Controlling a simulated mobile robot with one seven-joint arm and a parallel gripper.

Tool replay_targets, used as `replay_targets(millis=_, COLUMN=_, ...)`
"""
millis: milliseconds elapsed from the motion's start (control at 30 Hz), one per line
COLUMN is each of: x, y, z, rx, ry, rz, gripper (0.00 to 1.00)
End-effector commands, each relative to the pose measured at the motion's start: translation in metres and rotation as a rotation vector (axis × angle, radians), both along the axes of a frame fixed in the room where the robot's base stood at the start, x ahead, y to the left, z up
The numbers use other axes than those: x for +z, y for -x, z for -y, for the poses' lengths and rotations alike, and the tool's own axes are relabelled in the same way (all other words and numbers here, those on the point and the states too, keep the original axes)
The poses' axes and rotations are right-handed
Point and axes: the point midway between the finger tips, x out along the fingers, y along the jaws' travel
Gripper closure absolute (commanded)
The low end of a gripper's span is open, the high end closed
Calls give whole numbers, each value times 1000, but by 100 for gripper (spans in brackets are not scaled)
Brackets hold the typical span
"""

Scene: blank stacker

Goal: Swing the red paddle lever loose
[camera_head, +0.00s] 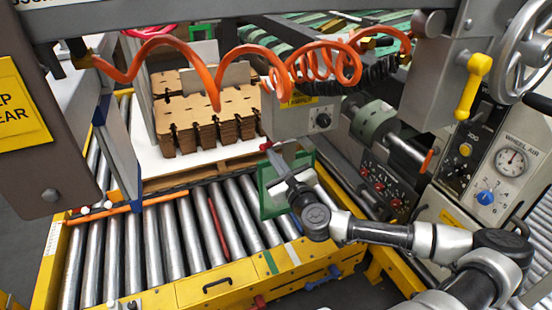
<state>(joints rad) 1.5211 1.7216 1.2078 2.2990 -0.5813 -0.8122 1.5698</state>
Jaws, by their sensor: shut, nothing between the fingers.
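A small red piece (265,146), which looks like the paddle end of the lever, shows just below the left corner of the grey control box. My gripper (272,154) reaches up and left to it from the lower right. The fingertips are at or very close to the red piece; I cannot tell whether they touch it. The fingers are shut with nothing between them. The lever's pivot and the rest of its arm are hidden or too small to make out.
A green frame (264,195) stands around my wrist. Grey rollers (160,245) lie in a yellow frame, with a red rod (218,228) among them. Stacked brown blanks (205,110) stand behind. An orange coiled hose (240,55) hangs above. A control panel (500,150) stands at right.

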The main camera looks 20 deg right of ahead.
Motion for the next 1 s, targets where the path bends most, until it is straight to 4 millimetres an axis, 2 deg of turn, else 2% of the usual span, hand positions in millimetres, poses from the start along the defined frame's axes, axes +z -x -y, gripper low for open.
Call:
replay_targets(millis=833, x=6, y=0, z=-5, rx=1, ry=10, rz=2, gripper=100)
replay_targets(millis=1000, x=-3, y=-2, z=-5, rx=2, ry=9, rz=1, gripper=100)
